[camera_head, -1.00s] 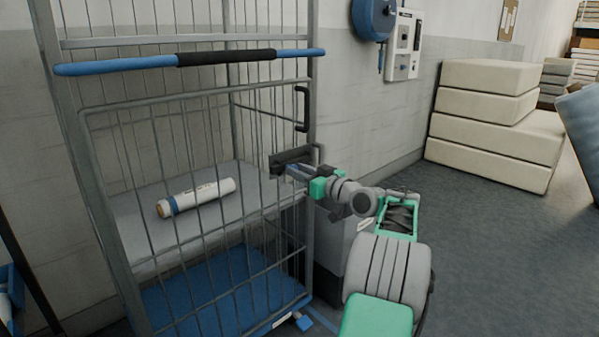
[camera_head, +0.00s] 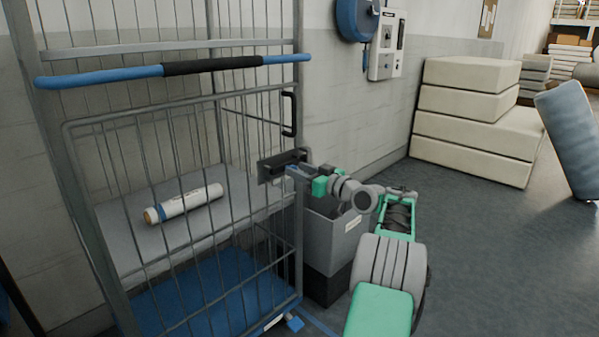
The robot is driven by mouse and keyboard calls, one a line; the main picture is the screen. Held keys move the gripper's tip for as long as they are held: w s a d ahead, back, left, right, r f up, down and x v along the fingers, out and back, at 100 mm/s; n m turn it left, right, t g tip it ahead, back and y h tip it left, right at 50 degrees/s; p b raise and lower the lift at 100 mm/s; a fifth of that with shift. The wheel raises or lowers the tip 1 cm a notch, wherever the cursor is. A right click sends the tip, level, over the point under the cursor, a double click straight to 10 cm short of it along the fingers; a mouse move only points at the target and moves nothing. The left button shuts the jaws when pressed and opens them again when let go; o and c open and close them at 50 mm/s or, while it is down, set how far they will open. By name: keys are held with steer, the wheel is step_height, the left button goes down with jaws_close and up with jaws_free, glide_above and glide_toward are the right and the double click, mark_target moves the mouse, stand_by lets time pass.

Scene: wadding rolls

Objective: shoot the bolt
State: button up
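A wire roll cage (camera_head: 70,165) stands at the left, its barred gate (camera_head: 185,112) across the front and apparently closed. A dark bolt on a dark plate (camera_head: 268,172) sits at the gate's right edge, beside the cage's right post. My gripper (camera_head: 293,172) is at the bolt's right end, touching or very close to it. The fingertips are small and partly hidden against the dark bolt, so I cannot tell whether they are open or closed on it.
A white roll (camera_head: 190,203) lies on the cage's grey shelf (camera_head: 125,240). A black handle (camera_head: 289,114) is above the bolt. A grey bin (camera_head: 330,238) stands behind my arm. Cream foam blocks (camera_head: 475,130) stand along the wall.

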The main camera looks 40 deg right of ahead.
steer(key=shift+o, duration=0.6)
steer(key=s+p, duration=0.1)
steer(key=s, duration=0.6)
steer(key=shift+s+d, duration=0.35)
